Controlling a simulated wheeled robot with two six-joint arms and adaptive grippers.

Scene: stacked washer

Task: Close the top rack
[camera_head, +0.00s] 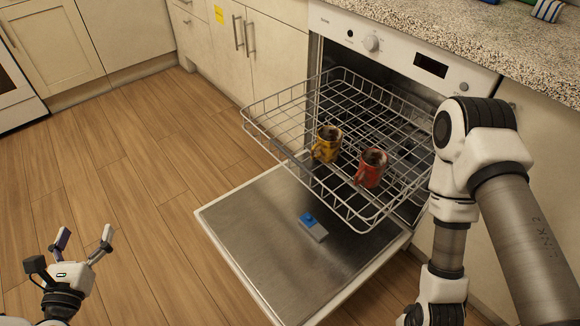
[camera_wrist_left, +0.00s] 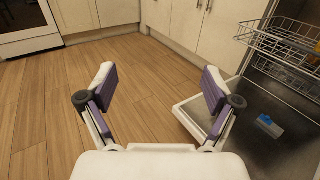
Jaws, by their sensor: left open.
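The top rack (camera_head: 283,150) is a grey wire rack pulled out of the dishwasher (camera_head: 400,55) over its lowered door. A yellow mug (camera_head: 327,144) and a red mug (camera_head: 371,168) stand in it. The rack also shows at the right of the left wrist view (camera_wrist_left: 280,45). My left gripper (camera_head: 86,238) is open and empty over the floor, well to the left of the rack and apart from it. In the left wrist view its two fingers (camera_wrist_left: 157,88) are spread with only floor between them. My right arm reaches in at the right beside the rack; its gripper is out of the frame.
The open dishwasher door (camera_head: 240,245) lies flat below the rack, with a blue and grey dispenser (camera_head: 312,226) on it. Cabinets (camera_head: 270,60) and a speckled countertop (camera_head: 480,35) border the dishwasher. Wooden floor (camera_head: 120,150) at the left is clear.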

